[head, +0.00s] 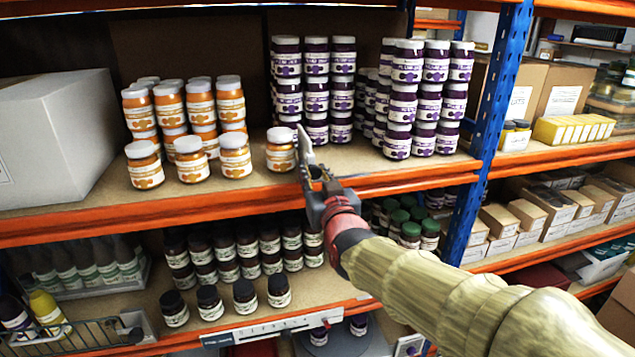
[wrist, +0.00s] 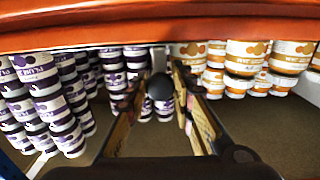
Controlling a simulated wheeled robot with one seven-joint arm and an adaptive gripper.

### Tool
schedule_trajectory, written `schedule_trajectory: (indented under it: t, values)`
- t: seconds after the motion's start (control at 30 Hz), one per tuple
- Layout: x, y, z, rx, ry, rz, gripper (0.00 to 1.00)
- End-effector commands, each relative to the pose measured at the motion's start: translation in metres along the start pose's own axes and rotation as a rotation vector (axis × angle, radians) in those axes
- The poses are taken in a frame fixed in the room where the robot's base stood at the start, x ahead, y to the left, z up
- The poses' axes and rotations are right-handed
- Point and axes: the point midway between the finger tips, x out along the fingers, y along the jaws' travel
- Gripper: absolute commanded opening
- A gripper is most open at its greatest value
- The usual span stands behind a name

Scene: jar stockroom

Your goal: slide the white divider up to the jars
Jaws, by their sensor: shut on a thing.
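The white divider (head: 304,146) shows in the head view as a narrow pale upright piece at the shelf's front, beside a lone orange jar (head: 281,150). In the wrist view the divider (wrist: 158,58) shows as a white strip behind a dark round knob (wrist: 160,87). My gripper (head: 314,176) is at the shelf edge, its fingers (wrist: 160,105) shut on the divider at the knob. Purple-labelled jars (head: 316,84) stand stacked behind and to the right in the head view. Orange jars (head: 188,158) stand to the left. The divider's rear is hidden.
A large white box (head: 50,140) fills the shelf's left end. A blue post (head: 490,120) bounds the bay at right. An orange beam (head: 170,208) runs along the shelf front. Bare shelf shows in front of the purple stacks. Dark jars (head: 245,294) stand below.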

Motion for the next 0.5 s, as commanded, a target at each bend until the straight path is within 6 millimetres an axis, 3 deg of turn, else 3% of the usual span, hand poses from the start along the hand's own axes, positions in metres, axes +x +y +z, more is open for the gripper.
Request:
schedule_trajectory:
  t: [0.33,0.37,0.5]
  values:
    - [-0.0001,-0.0043,-0.0008,-0.003,-0.001,-0.008,0.0]
    - [-0.0001,-0.0043,-0.0009,-0.003,-0.001,-0.008,0.25]
    - [-0.0001,-0.0041,-0.0008,-0.003,-0.001,-0.007,0.33]
